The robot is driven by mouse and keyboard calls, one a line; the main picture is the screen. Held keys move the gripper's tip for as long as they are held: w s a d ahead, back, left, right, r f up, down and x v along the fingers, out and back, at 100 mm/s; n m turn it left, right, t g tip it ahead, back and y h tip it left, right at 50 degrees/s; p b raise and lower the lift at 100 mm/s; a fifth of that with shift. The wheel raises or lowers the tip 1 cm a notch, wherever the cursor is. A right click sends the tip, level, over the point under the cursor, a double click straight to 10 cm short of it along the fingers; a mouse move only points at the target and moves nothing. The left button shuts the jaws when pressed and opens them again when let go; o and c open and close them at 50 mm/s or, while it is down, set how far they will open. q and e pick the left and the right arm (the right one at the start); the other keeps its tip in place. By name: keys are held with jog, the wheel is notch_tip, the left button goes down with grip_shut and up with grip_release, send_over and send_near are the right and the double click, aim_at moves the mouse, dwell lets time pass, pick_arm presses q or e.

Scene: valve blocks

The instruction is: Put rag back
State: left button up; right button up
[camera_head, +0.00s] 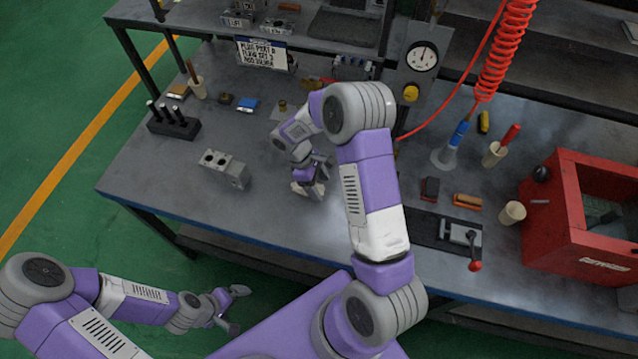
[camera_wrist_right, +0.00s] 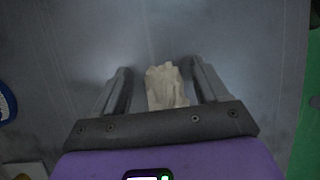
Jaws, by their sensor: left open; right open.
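The rag (camera_wrist_right: 166,87) is a small crumpled cream cloth on the grey bench top. In the right wrist view it lies between the two fingers of my right gripper (camera_wrist_right: 163,85), with a gap on either side. In the head view the right gripper (camera_head: 308,188) is low over the middle of the bench, and a pale bit of the rag (camera_head: 300,190) shows beside it; the rest is hidden by the gripper. My left gripper (camera_head: 232,310) is off the bench, in front of its near edge, open and empty.
A grey valve block (camera_head: 224,168) stands left of my right gripper. A black holder with pins (camera_head: 173,124) is further left. A red bin (camera_head: 575,215), a small clamp fixture (camera_head: 455,236) and a cream cup (camera_head: 512,213) are on the right. Bench space in front of the right gripper is clear.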

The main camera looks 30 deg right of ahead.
jog(key=shift+w+a+r, duration=0.1)
jog(key=shift+w+r, duration=0.05)
jog(key=shift+r, duration=0.3)
jog(key=p+v, duration=0.2)
jog(key=v, duration=0.9)
jog(key=shift+r, duration=0.15)
